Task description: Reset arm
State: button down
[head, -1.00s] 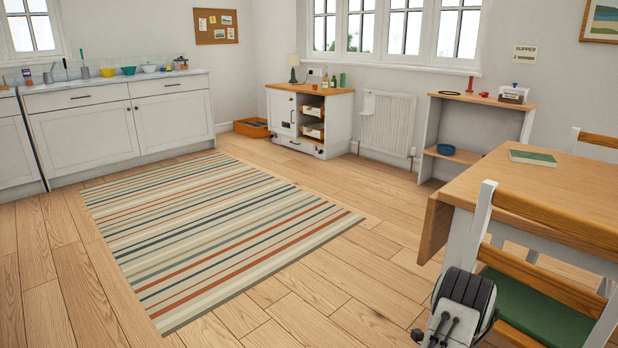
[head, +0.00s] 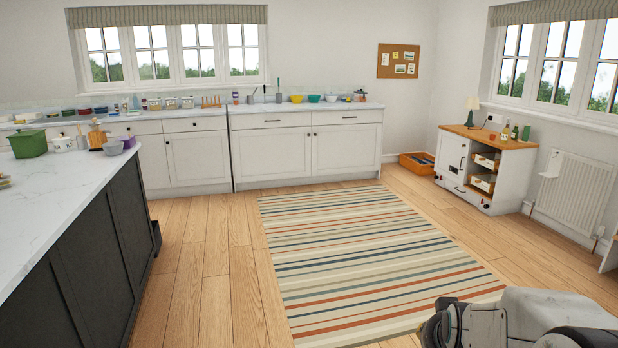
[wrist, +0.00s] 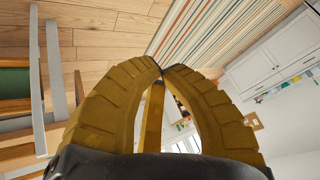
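My gripper (wrist: 162,71) fills the middle of the wrist view. The wrist view is tilted, with floor, rug and cupboards beyond the fingers. In the head view, parts of my arm show at the lower right, in grey and black. The gripper's fingers cannot be made out there.
A kitchen island (head: 85,240) with a pale top stands at the left. White counter cupboards (head: 265,150) line the back wall. A striped rug (head: 350,255) lies on open floor. A small cabinet (head: 455,170) stands right.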

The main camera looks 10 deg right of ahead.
jog(key=s+a+r+n+g+y+p, duration=0.1)
jog(key=s+a+r+n+p, duration=0.3)
jog(key=s+a+r, duration=0.2)
jog(key=s+a+r+n+g+y+p, duration=0.1)
jog(key=s+a+r+n+p, duration=0.3)
jog(key=s+a, duration=0.4)
notch_tip(320, 180, up, 2)
jog(key=shift+s+a+n+g+y, duration=0.4)
jog(key=shift+s+n+g, duration=0.2)
jog(key=shift+s, duration=0.6)
